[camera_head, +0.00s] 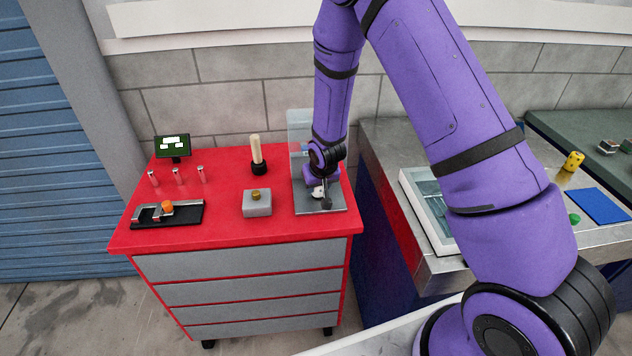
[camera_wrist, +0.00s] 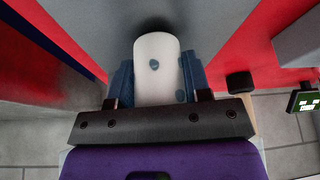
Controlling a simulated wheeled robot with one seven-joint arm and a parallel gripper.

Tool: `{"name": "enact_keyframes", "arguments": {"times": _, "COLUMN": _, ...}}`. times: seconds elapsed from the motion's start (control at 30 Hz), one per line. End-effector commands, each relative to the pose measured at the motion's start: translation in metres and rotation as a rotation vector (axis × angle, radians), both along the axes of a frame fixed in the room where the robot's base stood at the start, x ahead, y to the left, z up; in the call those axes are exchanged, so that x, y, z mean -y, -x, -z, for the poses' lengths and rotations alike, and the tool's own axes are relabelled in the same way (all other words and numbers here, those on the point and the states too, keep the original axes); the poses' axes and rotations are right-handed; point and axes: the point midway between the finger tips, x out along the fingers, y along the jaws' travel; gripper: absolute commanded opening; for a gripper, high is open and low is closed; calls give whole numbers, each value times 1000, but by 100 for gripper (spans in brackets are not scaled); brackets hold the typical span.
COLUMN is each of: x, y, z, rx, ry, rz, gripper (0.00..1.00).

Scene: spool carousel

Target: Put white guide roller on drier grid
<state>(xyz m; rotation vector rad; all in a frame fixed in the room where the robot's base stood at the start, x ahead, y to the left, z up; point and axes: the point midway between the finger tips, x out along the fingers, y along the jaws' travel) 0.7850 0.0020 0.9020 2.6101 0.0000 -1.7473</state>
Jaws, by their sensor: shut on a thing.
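The white guide roller (camera_wrist: 158,72), with a few grey-blue spots, is between the two blue fingers of my gripper (camera_wrist: 158,85) in the wrist view. My gripper is shut on it. I cannot tell whether the roller touches the plate. A pale-framed tray (camera_head: 409,186) with a glassy inside lies on the metal bench, partly hidden by my arm. I cannot tell whether it is the drier grid.
A clear upright panel (camera_head: 299,128) stands behind the plate. The red cabinet top (camera_head: 225,205) also holds a grey block (camera_head: 257,205), a wooden-handled tool (camera_head: 256,150), pegs and a black fixture (camera_head: 190,217). A yellow spool (camera_head: 573,161) and a blue mat (camera_head: 600,206) lie on the metal bench.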

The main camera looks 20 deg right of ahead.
Motion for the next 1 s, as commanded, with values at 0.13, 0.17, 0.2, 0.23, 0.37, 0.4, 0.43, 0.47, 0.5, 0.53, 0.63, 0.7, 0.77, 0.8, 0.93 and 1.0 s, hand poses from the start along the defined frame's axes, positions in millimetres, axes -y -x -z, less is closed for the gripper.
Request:
{"name": "enact_keyframes", "arguments": {"times": 0.13, "x": 0, "y": 4, "z": 4, "rx": 3, "ry": -1, "rz": 1, "gripper": 15}}
{"name": "enact_keyframes", "arguments": {"times": 0.17, "x": 0, "y": 4, "z": 4, "rx": 3, "ry": -1, "rz": 1, "gripper": 15}}
{"name": "enact_keyframes", "arguments": {"times": 0.2, "x": 0, "y": 4, "z": 4, "rx": 3, "ry": -1, "rz": 1, "gripper": 15}}
{"name": "enact_keyframes", "arguments": {"times": 0.23, "x": 0, "y": 4, "z": 3, "rx": 3, "ry": -1, "rz": 1, "gripper": 15}}
{"name": "enact_keyframes", "arguments": {"times": 0.37, "x": 0, "y": 4, "z": 4, "rx": 3, "ry": -1, "rz": 1, "gripper": 15}}
{"name": "enact_keyframes", "arguments": {"times": 0.4, "x": 0, "y": 4, "z": 5, "rx": 2, "ry": -1, "rz": 1, "gripper": 15}}
{"name": "enact_keyframes", "arguments": {"times": 0.43, "x": 0, "y": 4, "z": 6, "rx": 2, "ry": -1, "rz": 0, "gripper": 15}}
{"name": "enact_keyframes", "arguments": {"times": 0.47, "x": 0, "y": 4, "z": 7, "rx": 2, "ry": 0, "rz": 0, "gripper": 15}}
{"name": "enact_keyframes", "arguments": {"times": 0.5, "x": 0, "y": 4, "z": 6, "rx": 2, "ry": 0, "rz": 0, "gripper": 51}}
{"name": "enact_keyframes", "arguments": {"times": 0.53, "x": 0, "y": 4, "z": 6, "rx": 2, "ry": 0, "rz": 0, "gripper": 58}}
{"name": "enact_keyframes", "arguments": {"times": 0.63, "x": 0, "y": 4, "z": 6, "rx": 2, "ry": -1, "rz": 0, "gripper": 70}}
{"name": "enact_keyframes", "arguments": {"times": 0.7, "x": 0, "y": 4, "z": 6, "rx": 2, "ry": 0, "rz": 0, "gripper": 70}}
{"name": "enact_keyframes", "arguments": {"times": 0.77, "x": 0, "y": 4, "z": 6, "rx": 2, "ry": 0, "rz": 0, "gripper": 70}}
{"name": "enact_keyframes", "arguments": {"times": 0.8, "x": 0, "y": 4, "z": 6, "rx": 2, "ry": 0, "rz": 1, "gripper": 70}}
{"name": "enact_keyframes", "arguments": {"times": 0.93, "x": 0, "y": 4, "z": 3, "rx": 3, "ry": -1, "rz": 1, "gripper": 70}}
{"name": "enact_keyframes", "arguments": {"times": 1.0, "x": 0, "y": 5, "z": -2, "rx": 4, "ry": -1, "rz": 1, "gripper": 70}}
